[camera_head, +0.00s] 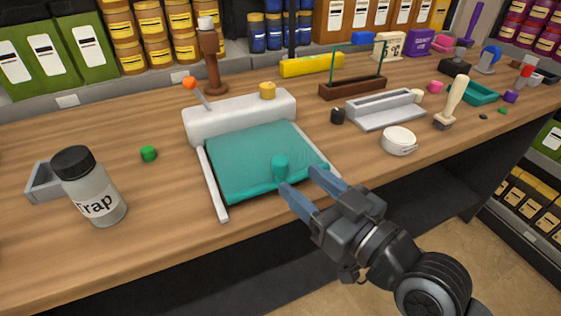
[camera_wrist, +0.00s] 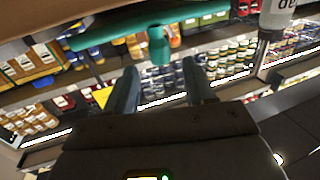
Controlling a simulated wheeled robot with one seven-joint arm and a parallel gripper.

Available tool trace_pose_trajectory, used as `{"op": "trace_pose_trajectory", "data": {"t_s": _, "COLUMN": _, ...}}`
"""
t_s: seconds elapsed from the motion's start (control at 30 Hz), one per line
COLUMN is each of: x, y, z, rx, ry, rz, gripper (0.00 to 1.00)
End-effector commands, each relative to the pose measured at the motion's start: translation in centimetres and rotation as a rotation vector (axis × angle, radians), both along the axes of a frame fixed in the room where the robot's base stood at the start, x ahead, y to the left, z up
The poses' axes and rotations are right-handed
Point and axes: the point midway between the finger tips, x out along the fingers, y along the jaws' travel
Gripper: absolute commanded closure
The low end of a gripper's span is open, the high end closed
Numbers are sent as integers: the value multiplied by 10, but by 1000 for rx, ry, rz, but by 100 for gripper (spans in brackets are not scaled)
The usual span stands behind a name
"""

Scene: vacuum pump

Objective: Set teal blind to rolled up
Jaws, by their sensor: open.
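The teal blind (camera_head: 255,158) is a sheet drawn out from a white housing (camera_head: 240,117), lying between two white side rails on the wooden table. A teal knob (camera_head: 280,167) stands near its front edge bar. In the wrist view the knob (camera_wrist: 159,45) hangs at the top centre, beyond the fingertips, with the blind's teal edge (camera_wrist: 120,35) beside it. My gripper (camera_head: 298,182) is open and empty at the front edge of the blind. One finger lies on each side of the knob in the picture; I cannot see it touching the knob.
An orange-tipped lever (camera_head: 191,84) and a yellow knob (camera_head: 267,90) are at the housing. A jar labelled Trap (camera_head: 92,188), a grey tray (camera_head: 42,182) and a green piece (camera_head: 149,154) stand left. A white round lid (camera_head: 398,140) and a stamp (camera_head: 452,102) stand right.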

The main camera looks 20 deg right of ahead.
Motion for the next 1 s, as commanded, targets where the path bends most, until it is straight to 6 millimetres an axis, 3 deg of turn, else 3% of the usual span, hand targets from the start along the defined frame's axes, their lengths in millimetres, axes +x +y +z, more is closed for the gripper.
{"op": "trace_pose_trajectory", "data": {"t_s": 0.3, "x": 44, "y": 12, "z": 2, "rx": 0, "ry": -1, "rz": -1, "gripper": 46}}
{"op": "trace_pose_trajectory", "data": {"t_s": 0.5, "x": 62, "y": 16, "z": 1, "rx": 0, "ry": 0, "rz": -1, "gripper": 46}}
{"op": "trace_pose_trajectory", "data": {"t_s": 0.87, "x": 65, "y": 17, "z": 0, "rx": -1, "ry": 0, "rz": -1, "gripper": 47}}
{"op": "trace_pose_trajectory", "data": {"t_s": 1.0, "x": 65, "y": 17, "z": 0, "rx": -1, "ry": 0, "rz": -1, "gripper": 60}}
